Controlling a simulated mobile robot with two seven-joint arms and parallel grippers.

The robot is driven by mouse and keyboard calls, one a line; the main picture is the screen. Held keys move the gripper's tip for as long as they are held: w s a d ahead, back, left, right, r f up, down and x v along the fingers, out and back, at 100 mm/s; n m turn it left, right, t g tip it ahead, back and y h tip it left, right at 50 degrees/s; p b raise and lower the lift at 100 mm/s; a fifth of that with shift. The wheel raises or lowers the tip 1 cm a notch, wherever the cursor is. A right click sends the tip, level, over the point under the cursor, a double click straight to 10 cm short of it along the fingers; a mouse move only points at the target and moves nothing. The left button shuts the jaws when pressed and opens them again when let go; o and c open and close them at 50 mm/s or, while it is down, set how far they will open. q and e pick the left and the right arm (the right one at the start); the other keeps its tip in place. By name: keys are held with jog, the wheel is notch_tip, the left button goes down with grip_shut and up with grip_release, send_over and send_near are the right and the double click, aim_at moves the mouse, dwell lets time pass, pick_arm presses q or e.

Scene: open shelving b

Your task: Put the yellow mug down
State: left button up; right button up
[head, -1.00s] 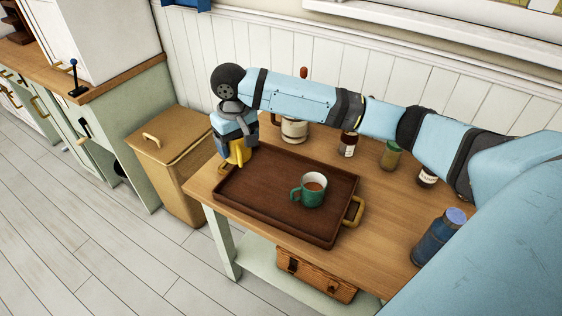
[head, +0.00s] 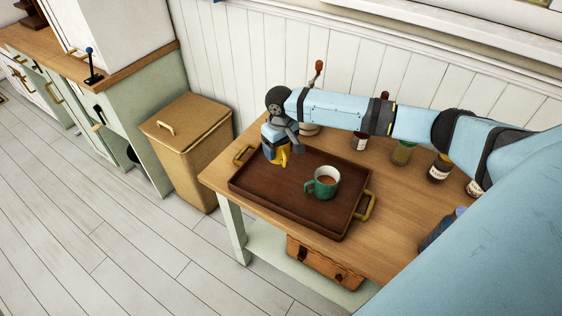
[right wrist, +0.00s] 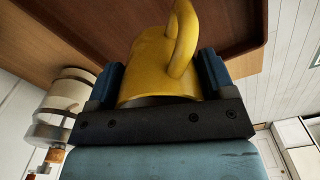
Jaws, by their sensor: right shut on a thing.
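The yellow mug (head: 284,157) is held by my right gripper (head: 278,152) over the far left corner of the brown tray (head: 262,188). In the right wrist view the mug (right wrist: 155,62) sits between the two fingers of the gripper (right wrist: 160,80), its handle pointing up in the picture. The tray (right wrist: 130,15) shows beyond it. I cannot tell whether the mug touches the tray. My left gripper is out of view.
The tray lies on a wooden table (head: 388,210) and has brass handles. Jars (head: 402,153) stand behind and right of it. A red-handled item (head: 318,74) is partly hidden behind my right arm. A lidded bin (head: 190,150) stands left. The tray's front left is clear.

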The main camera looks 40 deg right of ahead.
aim_at(280, 154)
notch_tip(280, 154, down, 3)
jog(key=shift+f, duration=2.15)
jog(key=shift+f, duration=0.15)
jog(key=o, duration=1.1)
jog(key=shift+c, duration=0.2)
notch_tip(280, 154, up, 12)
jog(key=shift+r, duration=0.15)
